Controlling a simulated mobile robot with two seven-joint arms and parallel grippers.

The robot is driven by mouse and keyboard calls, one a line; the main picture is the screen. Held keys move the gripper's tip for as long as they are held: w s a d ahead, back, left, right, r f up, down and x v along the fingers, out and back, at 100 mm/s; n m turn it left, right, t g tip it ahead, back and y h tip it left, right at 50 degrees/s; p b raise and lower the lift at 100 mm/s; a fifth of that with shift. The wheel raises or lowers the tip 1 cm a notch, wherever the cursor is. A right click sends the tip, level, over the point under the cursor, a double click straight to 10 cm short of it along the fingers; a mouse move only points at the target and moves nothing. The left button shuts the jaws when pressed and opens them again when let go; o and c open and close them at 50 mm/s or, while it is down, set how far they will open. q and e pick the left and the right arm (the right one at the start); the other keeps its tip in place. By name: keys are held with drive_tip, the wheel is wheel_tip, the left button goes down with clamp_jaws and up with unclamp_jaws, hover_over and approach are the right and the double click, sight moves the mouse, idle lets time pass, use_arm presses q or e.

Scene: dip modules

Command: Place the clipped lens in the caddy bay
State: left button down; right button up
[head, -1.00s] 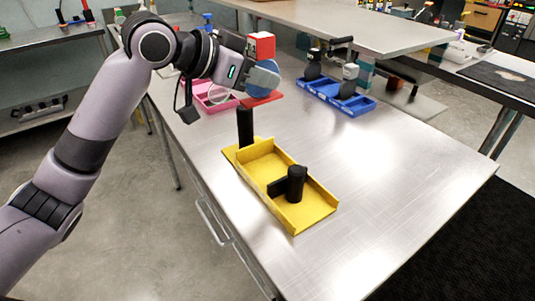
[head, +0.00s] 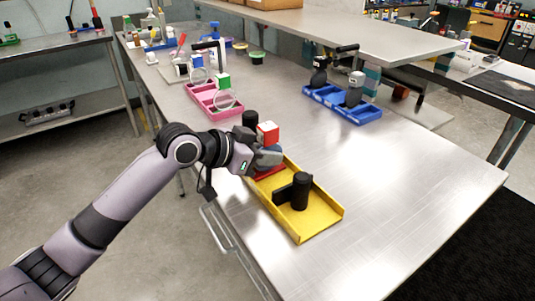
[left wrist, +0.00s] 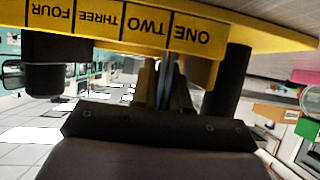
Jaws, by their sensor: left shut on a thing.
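My left gripper (head: 268,156) is shut on the clipped lens, a blue disc with a red and white cube (head: 268,132) on top and a flat red piece (head: 267,173) below. It is over the far end of the yellow caddy (head: 322,225). In the left wrist view the blue disc (left wrist: 167,80) shows edge-on between the fingers, below the caddy's label strip (left wrist: 105,18), which appears upside down. The disc lines up near the border of labels ONE and TWO. Whether the lens touches the caddy floor cannot be told. My right gripper is not in view.
A black post with a side bar (head: 300,190) stands in the near part of the yellow caddy; another black post (head: 250,119) stands at its far end. Behind are a pink tray (head: 203,97) with clear lenses and a blue tray (head: 345,107). The table's right side is clear.

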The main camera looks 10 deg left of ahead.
use_arm(q)
drive_tip(key=shift+r, duration=0.1)
drive_tip(key=c, duration=1.1)
unclamp_jaws()
drive_tip(key=shift+a+r, duration=0.1)
drive_tip(key=v, duration=1.1)
drive_tip(key=shift+s+a+r, duration=0.1)
drive_tip(key=shift+s+a, duration=0.1)
drive_tip(key=shift+s, duration=0.15)
